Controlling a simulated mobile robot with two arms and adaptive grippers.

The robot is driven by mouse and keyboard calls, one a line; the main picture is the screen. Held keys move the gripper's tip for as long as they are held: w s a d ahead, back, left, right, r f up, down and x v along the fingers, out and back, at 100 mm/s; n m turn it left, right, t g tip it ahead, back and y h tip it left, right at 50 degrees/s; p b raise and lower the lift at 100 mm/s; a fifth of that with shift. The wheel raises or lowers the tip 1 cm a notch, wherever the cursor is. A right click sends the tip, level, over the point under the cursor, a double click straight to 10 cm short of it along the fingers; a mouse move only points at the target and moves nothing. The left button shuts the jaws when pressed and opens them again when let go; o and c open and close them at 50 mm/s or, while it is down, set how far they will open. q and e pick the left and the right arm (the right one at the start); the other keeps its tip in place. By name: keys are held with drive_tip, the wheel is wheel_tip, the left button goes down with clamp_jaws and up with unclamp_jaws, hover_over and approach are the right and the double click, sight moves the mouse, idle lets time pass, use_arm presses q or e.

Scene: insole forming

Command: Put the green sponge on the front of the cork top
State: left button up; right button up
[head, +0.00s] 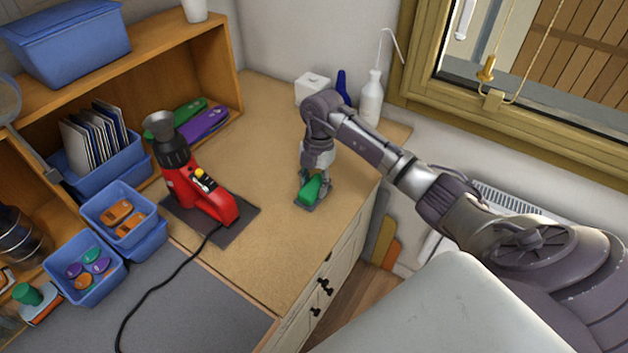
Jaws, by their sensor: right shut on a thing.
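The green sponge (312,190) is between the fingers of my right gripper (313,196), which is shut on it. The gripper points down at the right part of the cork top (265,150), close to its right edge. The sponge is at or just above the cork surface; I cannot tell whether it touches. Part of the sponge is hidden by the fingers. My left gripper is not in view.
A red machine (200,185) stands on a dark mat (245,222), its black cable running forward over the grey mat (190,300). Blue bins (90,290) stand at left. A white box (312,88) and a white bottle (371,100) stand at the back. The cork between machine and gripper is clear.

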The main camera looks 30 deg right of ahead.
sight(318, 180)
drive_tip(key=o, duration=1)
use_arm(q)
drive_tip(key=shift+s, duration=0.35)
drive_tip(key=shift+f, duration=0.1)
use_arm(e)
drive_tip(key=shift+r, duration=0.2)
use_arm(q)
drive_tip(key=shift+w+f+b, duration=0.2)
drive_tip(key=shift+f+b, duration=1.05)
drive_tip(key=shift+b, duration=0.1)
use_arm(e)
drive_tip(key=shift+w+d+r, duration=0.1)
drive_tip(key=shift+d+r, duration=0.2)
drive_tip(key=shift+r, duration=1.6)
drive_tip(key=shift+w+d+r, duration=0.1)
drive_tip(key=shift+d+r, duration=0.15)
drive_tip(key=shift+r, duration=1.7)
drive_tip(key=shift+w+d+r, duration=0.1)
drive_tip(key=shift+d+r, duration=0.2)
drive_tip(key=shift+r, duration=1.6)
